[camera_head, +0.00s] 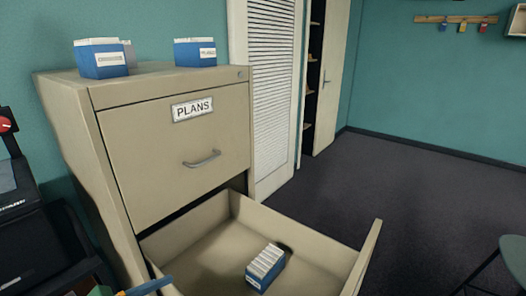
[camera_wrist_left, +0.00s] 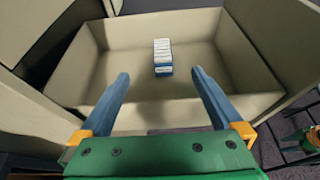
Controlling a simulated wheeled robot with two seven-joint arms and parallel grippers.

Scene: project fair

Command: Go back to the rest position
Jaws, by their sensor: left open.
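My left gripper (camera_wrist_left: 160,74) is open, its two blue fingers spread wide with nothing between them. The fingers point into an open drawer (camera_wrist_left: 95,70). A blue box with white cards (camera_wrist_left: 163,58) stands on the drawer floor beyond the fingertips, apart from them. In the head view only a blue finger of my left gripper (camera_head: 150,286) shows at the bottom edge, by the near left corner of the drawer (camera_head: 195,240). The blue box of cards (camera_head: 266,268) shows there too.
The drawer belongs to a beige cabinet (camera_head: 140,140) whose upper drawer, labelled PLANS, is shut. More blue card boxes (camera_head: 103,67) stand on top. A dark machine (camera_head: 20,210) is at the left, a green chair (camera_head: 513,255) at lower right. Dark floor (camera_head: 400,185) lies clear between.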

